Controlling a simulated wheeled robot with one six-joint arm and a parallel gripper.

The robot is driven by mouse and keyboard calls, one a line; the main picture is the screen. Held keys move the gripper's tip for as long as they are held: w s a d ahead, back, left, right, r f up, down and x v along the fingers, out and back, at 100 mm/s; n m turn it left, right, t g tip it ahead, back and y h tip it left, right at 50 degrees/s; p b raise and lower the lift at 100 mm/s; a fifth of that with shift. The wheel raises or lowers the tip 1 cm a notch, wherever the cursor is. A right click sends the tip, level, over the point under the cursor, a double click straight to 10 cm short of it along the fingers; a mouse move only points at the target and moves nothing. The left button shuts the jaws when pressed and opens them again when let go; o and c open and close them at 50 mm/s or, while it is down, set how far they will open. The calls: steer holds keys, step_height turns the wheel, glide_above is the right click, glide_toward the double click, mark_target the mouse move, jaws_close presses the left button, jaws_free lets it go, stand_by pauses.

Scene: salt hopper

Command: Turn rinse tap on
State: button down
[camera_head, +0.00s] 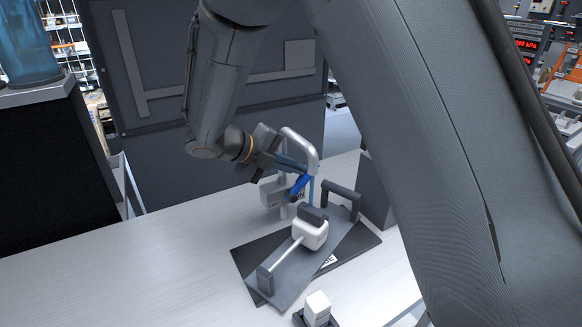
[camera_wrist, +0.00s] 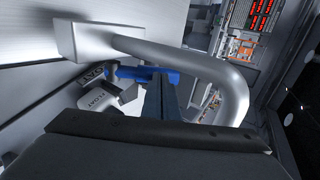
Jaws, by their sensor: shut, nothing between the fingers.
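In the wrist view the pipe (camera_wrist: 205,65) arches across, and the blue lever (camera_wrist: 143,75) lies just beyond my fingers (camera_wrist: 160,98). I cannot tell whether they touch. A thin blue strip shows below the spout; whether it is water is unclear.
A small white cube (camera_head: 318,307) is nearer. The pale bench (camera_head: 130,270) is clear on the left; a dark panel (camera_head: 150,90) stands behind.

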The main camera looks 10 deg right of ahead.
steer(key=shift+d+r+p, duration=0.1)
steer(key=shift+r+p, duration=0.3)
steer(key=shift+p, duration=0.3)
steer(key=v, duration=1.3)
steer(key=shift+r+b, duration=0.4)
steer(key=shift+r, duration=0.1)
steer(key=shift+f, duration=0.1)
